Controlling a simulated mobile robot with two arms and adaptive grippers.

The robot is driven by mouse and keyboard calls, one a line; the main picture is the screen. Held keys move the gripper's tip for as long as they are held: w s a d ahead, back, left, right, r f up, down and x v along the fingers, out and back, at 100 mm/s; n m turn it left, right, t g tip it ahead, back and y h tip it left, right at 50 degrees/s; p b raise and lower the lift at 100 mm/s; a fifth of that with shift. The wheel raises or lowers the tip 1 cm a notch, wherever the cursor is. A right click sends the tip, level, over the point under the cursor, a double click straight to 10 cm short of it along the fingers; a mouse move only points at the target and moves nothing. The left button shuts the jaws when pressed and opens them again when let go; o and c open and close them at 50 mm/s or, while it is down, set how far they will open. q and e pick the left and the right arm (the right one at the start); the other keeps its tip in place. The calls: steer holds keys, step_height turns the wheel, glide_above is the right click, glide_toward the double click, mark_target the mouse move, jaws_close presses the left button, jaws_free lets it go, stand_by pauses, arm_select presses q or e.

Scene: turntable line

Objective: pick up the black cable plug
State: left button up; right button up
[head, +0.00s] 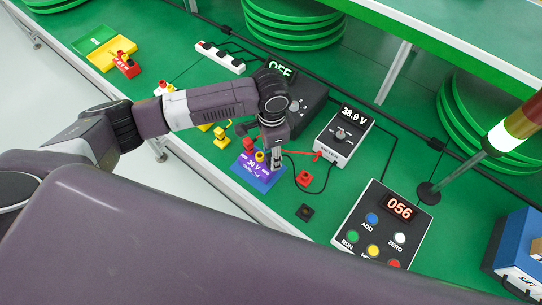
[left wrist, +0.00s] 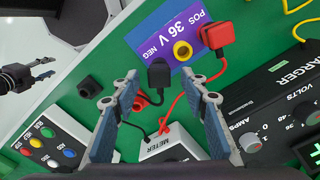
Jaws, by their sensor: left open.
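The black cable plug (left wrist: 158,74) stands at the NEG side of the purple and blue 36 V battery block (left wrist: 150,35) in the left wrist view. Its black cable runs to the meter (left wrist: 175,143). My left gripper (left wrist: 160,103) is open, its fingers apart on either side of the plug's line and not touching it. In the head view my left gripper (head: 276,160) points down at the right side of the battery block (head: 262,180), and the plug is hidden or too small to tell. My right gripper (left wrist: 44,70) shows small at the left wrist view's edge, fingers apart.
A red plug (left wrist: 217,36) with a red cable is beside the black plug, near a yellow ring (left wrist: 182,50). A loose black block (left wrist: 89,87) lies on the green table. The meter (head: 342,137), button panel (head: 382,225) and charger (left wrist: 270,115) stand nearby.

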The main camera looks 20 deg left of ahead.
arm_select(q)
steer(key=shift+f, duration=0.65)
jaws_close()
steer(key=shift+r, duration=0.15)
step_height(320, 180, up, 20)
steer(key=b, duration=0.2)
